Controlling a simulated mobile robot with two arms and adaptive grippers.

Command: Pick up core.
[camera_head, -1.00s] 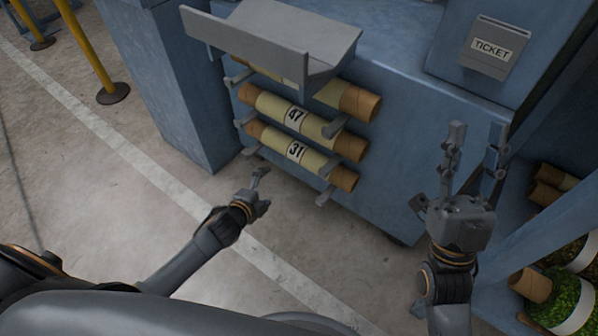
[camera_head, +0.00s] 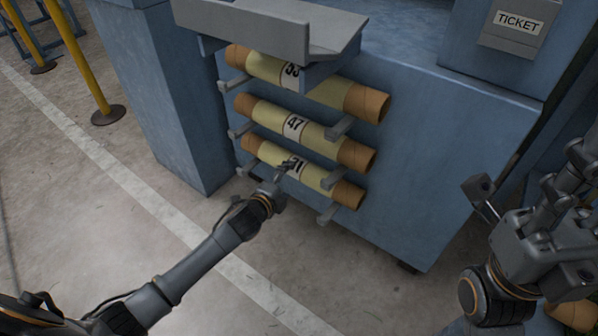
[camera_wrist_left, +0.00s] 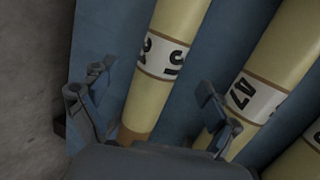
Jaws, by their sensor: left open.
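Three cardboard cores with pale yellow wraps lie on brackets on the blue cabinet's front. The lowest core, 31 (camera_head: 313,177), has its label partly hidden by my left gripper (camera_head: 282,172). The middle core is 47 (camera_head: 315,135); the top core (camera_head: 265,67) is partly covered by a shelf, its number only partly seen. In the left wrist view my left gripper (camera_wrist_left: 155,98) is open, its fingers on either side of the nearest core (camera_wrist_left: 150,95); I cannot tell whether they touch it. Core 47 (camera_wrist_left: 265,80) lies beside it.
A grey shelf (camera_head: 262,30) juts out above the cores. Grey brackets (camera_head: 335,178) stick out under them. A ticket box (camera_head: 519,22) is on the cabinet at upper right. A yellow post (camera_head: 88,70) stands at left.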

